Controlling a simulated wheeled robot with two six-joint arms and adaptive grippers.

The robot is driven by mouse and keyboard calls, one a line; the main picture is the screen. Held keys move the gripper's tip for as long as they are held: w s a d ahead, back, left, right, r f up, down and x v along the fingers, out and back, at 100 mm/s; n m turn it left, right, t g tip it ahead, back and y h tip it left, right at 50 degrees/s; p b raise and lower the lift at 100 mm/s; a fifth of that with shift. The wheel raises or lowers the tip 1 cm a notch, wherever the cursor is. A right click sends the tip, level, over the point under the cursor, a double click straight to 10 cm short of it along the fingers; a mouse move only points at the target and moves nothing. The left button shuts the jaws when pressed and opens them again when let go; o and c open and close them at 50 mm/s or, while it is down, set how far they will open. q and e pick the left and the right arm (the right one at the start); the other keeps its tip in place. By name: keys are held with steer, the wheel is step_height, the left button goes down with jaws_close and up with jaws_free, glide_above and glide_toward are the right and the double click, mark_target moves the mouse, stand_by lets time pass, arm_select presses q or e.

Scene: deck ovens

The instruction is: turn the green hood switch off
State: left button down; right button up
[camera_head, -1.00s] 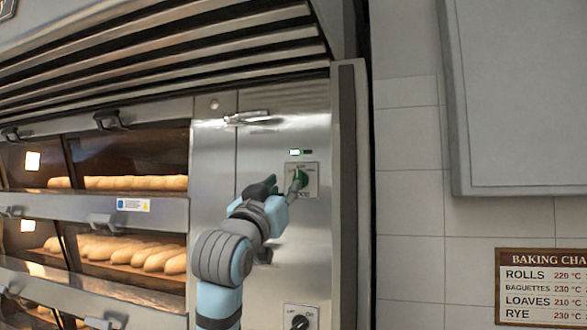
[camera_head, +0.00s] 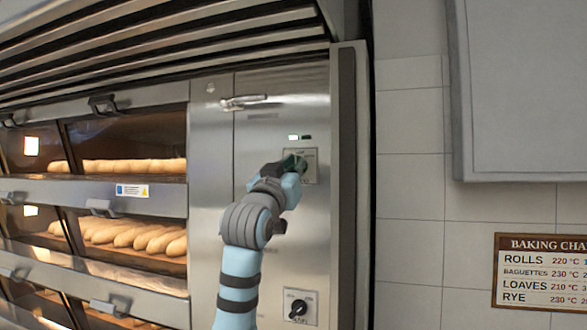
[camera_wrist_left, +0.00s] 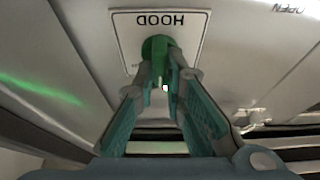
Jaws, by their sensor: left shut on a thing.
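The green hood switch (camera_head: 302,164) is a round knob on a square plate on the steel panel right of the ovens. It is partly hidden behind my fingers in the head view. In the left wrist view the green knob (camera_wrist_left: 157,45) sits on a white plate marked HOOD, which appears upside down. My left gripper (camera_head: 294,165) is at the switch, its fingers closed on the knob; it also shows in the left wrist view (camera_wrist_left: 160,72). How far the knob is turned is hard to tell. My right gripper is not in view.
Two small indicators (camera_head: 299,137) sit above the switch, the left one bright. A black knob (camera_head: 299,307) is lower on the panel. A latch handle (camera_head: 243,102) is above left. Oven decks with bread (camera_head: 135,238) stand left; a baking chart (camera_head: 540,272) hangs right.

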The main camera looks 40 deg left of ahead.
arm_select(q)
steer(key=shift+n, duration=0.4)
steer(key=shift+w+d+n+g+y+b, duration=0.2)
steer(key=shift+n+g+y, duration=0.55)
steer(key=shift+n, duration=1.25)
steer(key=shift+s+a+n+g+y+b, duration=0.25)
steer(key=shift+n+g+y, duration=0.5)
steer(key=shift+n, duration=1.25)
steer(key=shift+w+d+n+g+y+b, duration=0.15)
steer(key=shift+n+g+y+b, duration=0.25)
steer(key=shift+n+y, duration=1.05)
steer(key=shift+n+g+h, duration=0.3)
steer(key=shift+n+h, duration=0.15)
steer(key=shift+n, duration=0.2)
steer(key=c, duration=1.8)
jaws_free()
steer(key=shift+o, duration=0.7)
steer(key=shift+w, duration=0.2)
steer(key=shift+s, duration=0.1)
